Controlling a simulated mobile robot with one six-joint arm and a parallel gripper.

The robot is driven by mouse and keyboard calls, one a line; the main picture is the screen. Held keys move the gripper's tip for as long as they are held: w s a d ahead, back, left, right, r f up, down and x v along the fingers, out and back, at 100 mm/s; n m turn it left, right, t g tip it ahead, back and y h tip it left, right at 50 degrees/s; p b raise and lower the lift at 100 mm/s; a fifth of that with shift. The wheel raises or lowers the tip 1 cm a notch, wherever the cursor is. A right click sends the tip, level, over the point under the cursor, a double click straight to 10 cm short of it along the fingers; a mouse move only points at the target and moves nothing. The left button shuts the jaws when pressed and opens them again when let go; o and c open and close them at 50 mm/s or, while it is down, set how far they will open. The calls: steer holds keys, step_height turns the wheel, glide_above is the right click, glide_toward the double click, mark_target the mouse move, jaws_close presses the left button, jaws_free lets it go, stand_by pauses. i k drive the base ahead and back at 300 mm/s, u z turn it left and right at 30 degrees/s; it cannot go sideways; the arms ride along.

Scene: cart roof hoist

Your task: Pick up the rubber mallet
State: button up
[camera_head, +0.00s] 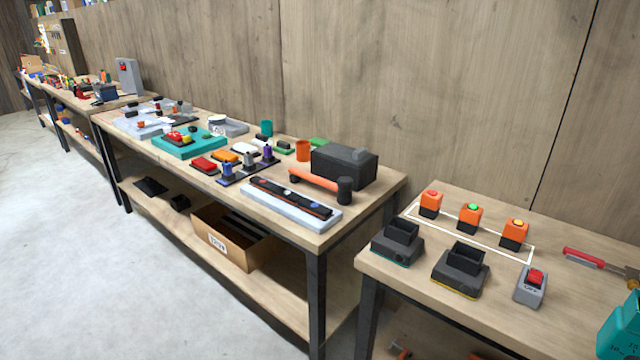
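What looks like the rubber mallet lies on the middle workbench (370,200), near its right end. It has an orange handle (317,179) pointing left and a black cylindrical head (345,191) at the right. It lies just in front of a dark grey box-shaped unit (343,165) and behind a grey tray (285,205) holding dark strip-like items. I cannot tell whether the head touches the dark unit. My gripper is not in view.
The right bench (400,285) carries orange battery-like blocks (470,217), black chargers (460,270), a switch box (531,287) and a red-handled hammer (590,257). A teal object (622,325) is cut off at right. A cardboard box (222,243) sits on the lower shelf. The floor (110,270) at left is clear.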

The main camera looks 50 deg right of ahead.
mark_target(344, 187)
steer(key=i, duration=0.85)
steer(key=z, duration=0.05)
